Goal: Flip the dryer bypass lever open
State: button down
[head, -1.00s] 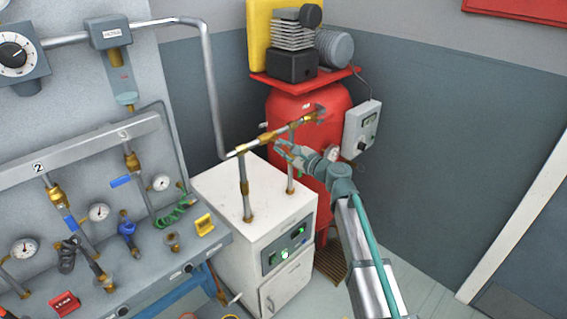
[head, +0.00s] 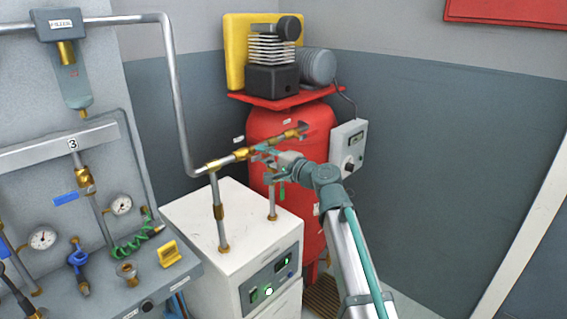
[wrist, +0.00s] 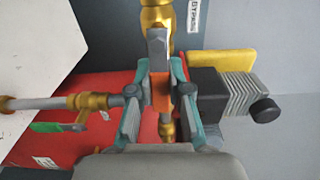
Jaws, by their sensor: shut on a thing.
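The bypass lever (wrist: 160,98) is an orange-red handle with a grey metal end, seen in the wrist view. In the head view my gripper (head: 266,153) is beside the brass valve (head: 242,153), above the white dryer (head: 200,212). There the fingers mostly hide the lever.
A green lever (wrist: 55,127) on a neighbouring valve shows left in the wrist view; it also hangs below my gripper in the head view (head: 282,190). The red tank (head: 300,210) and control box (head: 348,145) stand close behind. The right wall area is clear.

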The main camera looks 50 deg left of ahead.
jog(key=shift+n, duration=0.3)
jog(key=c, duration=1.1)
grip_release()
jog(key=shift+r, duration=0.1)
jog(key=shift+o, duration=0.2)
jog(key=w+d, duration=0.2)
jog(key=d, duration=1)
